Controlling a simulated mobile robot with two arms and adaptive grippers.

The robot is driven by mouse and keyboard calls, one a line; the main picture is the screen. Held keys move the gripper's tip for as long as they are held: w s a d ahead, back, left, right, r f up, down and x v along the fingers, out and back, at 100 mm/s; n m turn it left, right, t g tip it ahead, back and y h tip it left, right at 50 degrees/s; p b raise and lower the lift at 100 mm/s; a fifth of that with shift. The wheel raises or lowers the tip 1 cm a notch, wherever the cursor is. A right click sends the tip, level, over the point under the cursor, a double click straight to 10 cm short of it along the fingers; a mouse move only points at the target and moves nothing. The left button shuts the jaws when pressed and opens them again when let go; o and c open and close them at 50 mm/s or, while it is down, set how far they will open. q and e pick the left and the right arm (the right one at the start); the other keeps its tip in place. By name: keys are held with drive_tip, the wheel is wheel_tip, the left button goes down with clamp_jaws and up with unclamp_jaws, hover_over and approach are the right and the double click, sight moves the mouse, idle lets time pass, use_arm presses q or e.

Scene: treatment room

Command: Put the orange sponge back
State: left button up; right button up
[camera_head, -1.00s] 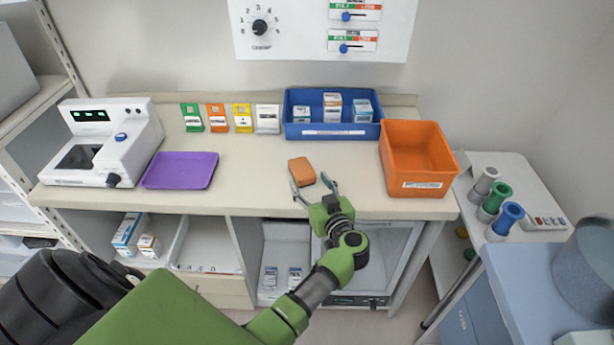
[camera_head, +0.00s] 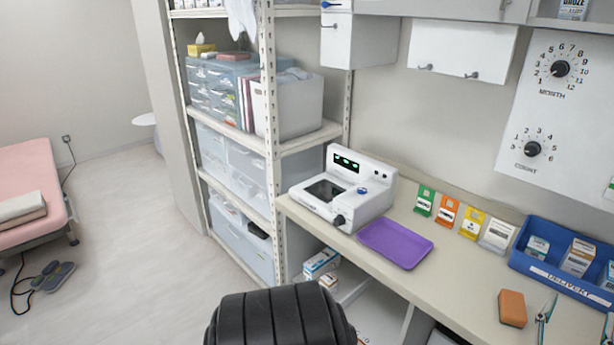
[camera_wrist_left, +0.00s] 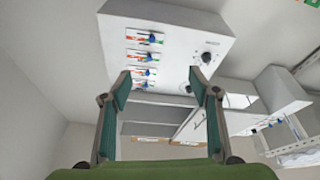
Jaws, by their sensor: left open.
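The orange sponge (camera_head: 512,308) lies on the counter at the lower right of the head view, in front of the blue bin. My left gripper (camera_head: 577,318) shows only by its two fingertips at the lower right edge, just right of the sponge and apart from it in the picture. It is open. In the left wrist view the gripper (camera_wrist_left: 160,82) has its fingers spread with nothing between them, facing the wall panel; the sponge is not seen there. My right gripper is not in view.
A purple tray (camera_head: 396,243) and a white device (camera_head: 345,190) stand on the counter (camera_head: 460,275). Several coloured packets stand along the back. The blue bin (camera_head: 540,268) holds small boxes. A shelf rack (camera_head: 270,130) is left of the counter; open floor (camera_head: 140,250) lies further left.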

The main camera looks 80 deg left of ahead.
use_arm(q)
drive_tip(key=s+d+r+m+t+h, duration=0.2)
drive_tip(key=d+r+m+t+h, duration=0.25)
drive_tip(key=d+h, duration=0.2)
drive_tip(key=w+d+f+m+g+h, duration=0.1)
drive_tip(key=d+f+m+h, duration=0.3)
drive_tip(key=f, duration=0.4)
drive_tip(key=s+d+f+m+g+h, duration=0.1)
drive_tip(key=s+f+g, duration=0.2)
drive_tip(key=f, duration=0.8)
drive_tip(key=s+d+f+m+g+h, duration=0.1)
drive_tip(key=s+f+g, duration=0.2)
drive_tip(key=f, duration=0.8)
drive_tip(key=s+d+f+m+g+h, duration=0.1)
drive_tip(key=s+d+f+g, duration=0.15)
drive_tip(key=f, duration=0.85)
drive_tip(key=s+a+f+g, duration=0.3)
drive_tip(key=s+f+g, duration=0.3)
drive_tip(key=s+f, duration=1.25)
drive_tip(key=s+a+f+g, duration=0.2)
drive_tip(key=s+f, duration=0.1)
drive_tip(key=s, duration=0.5)
drive_tip(key=s+a+f+g+y, duration=0.1)
drive_tip(key=s+a+f+g, duration=0.1)
drive_tip(key=s, duration=0.6)
drive_tip(key=s+a+f+g, duration=0.2)
drive_tip(key=s+f, duration=0.1)
drive_tip(key=s, duration=0.5)
drive_tip(key=shift+s+f+m, duration=0.25)
drive_tip(key=shift+f+m, duration=0.1)
